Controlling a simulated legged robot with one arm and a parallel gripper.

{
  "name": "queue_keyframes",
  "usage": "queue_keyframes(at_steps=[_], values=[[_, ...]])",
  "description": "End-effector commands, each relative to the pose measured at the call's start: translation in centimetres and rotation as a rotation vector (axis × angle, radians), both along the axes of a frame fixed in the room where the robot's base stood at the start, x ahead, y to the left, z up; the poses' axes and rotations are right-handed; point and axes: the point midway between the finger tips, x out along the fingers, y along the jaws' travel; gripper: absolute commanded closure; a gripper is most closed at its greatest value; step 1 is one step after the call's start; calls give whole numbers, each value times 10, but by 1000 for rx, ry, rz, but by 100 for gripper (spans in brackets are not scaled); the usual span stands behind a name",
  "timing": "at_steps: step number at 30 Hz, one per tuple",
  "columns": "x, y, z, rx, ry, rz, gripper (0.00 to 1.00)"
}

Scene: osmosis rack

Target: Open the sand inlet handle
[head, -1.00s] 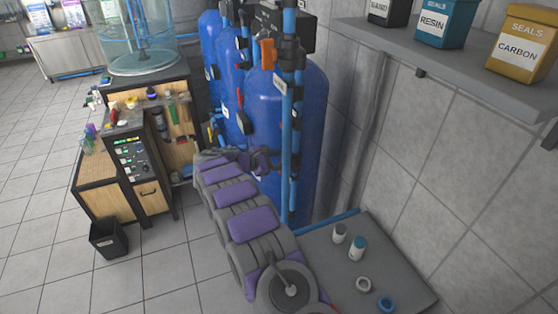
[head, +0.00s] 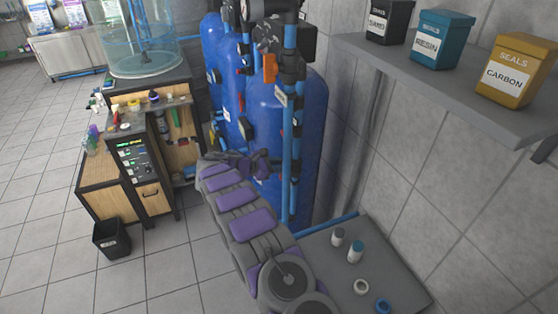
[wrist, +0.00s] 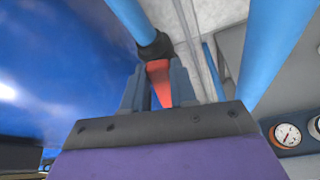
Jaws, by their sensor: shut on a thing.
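In the wrist view a red valve handle (wrist: 159,82) sits between the two dark fingers of my gripper (wrist: 158,88), which is shut on it. The handle joins a black fitting (wrist: 155,48) on a blue pipe (wrist: 135,18). In the head view my gripper (head: 262,165) is beside the lower front of the nearest blue tank (head: 305,130), left of a vertical blue pipe. The held handle is hidden there. An orange handle (head: 269,67) shows higher on the piping. No label showing which handle is the sand inlet is readable.
A shelf (head: 430,72) at the right carries SAND, RESIN and CARBON bins. A low grey surface (head: 330,265) below holds small bottles and rings. A control cabinet (head: 150,165) and black bin (head: 112,238) stand left. Pressure gauges (wrist: 288,135) show in the wrist view. Floor at left is clear.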

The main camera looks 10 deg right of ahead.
Motion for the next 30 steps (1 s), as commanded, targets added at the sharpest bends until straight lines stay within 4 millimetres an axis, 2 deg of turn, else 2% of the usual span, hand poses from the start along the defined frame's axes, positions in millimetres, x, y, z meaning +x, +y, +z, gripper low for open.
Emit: queue_keyframes(at_steps=[1,3,19,30], values=[[3,0,8,-5,11,3,100],[5,0,8,-10,35,5,100],[16,3,4,-47,203,7,100],[16,3,4,-49,261,6,100]])
